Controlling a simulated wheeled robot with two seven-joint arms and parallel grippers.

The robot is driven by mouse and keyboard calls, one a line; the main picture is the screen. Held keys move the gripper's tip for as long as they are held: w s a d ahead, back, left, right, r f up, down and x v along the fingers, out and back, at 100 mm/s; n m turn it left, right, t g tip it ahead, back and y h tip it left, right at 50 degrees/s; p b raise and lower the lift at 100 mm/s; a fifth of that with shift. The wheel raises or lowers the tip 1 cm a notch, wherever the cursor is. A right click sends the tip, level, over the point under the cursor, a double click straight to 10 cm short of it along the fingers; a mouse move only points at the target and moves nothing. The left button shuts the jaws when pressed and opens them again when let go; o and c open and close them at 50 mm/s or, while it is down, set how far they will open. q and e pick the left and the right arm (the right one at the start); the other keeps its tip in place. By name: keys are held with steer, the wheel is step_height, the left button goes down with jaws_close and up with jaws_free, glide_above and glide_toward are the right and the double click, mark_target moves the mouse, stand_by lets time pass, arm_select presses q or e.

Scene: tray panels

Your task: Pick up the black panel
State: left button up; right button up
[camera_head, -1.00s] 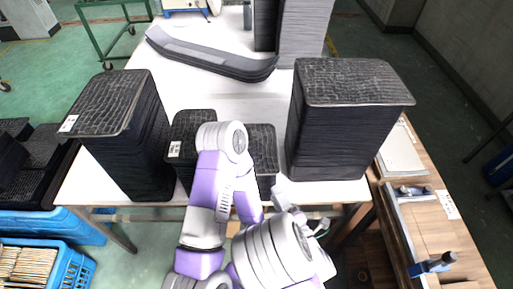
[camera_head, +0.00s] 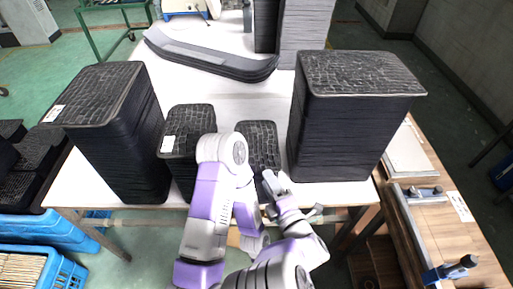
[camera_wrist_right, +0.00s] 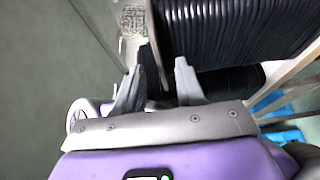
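Black textured panels lie in stacks on the white table. In the head view there is a tall left stack (camera_head: 105,95), a low stack (camera_head: 186,147), a low middle stack (camera_head: 259,143) partly hidden by my arm, and a tall right stack (camera_head: 357,120). My right gripper (camera_head: 273,184) is at the table's front edge, just in front of the middle stack. In the right wrist view its two fingers (camera_wrist_right: 160,85) are apart with nothing held between them. Dark stacked panel edges (camera_wrist_right: 235,35) show beyond the fingers. My left gripper is out of view.
Long curved dark panels (camera_head: 210,56) lie farther back on the white table (camera_head: 228,98). A wooden side table (camera_head: 440,215) with tools stands at right. Blue crates (camera_head: 40,268) stand on the floor at left. The tall stacks flank the low ones.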

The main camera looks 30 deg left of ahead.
steer(key=shift+x, duration=1)
jaws_close()
steer(key=shift+r, duration=0.15)
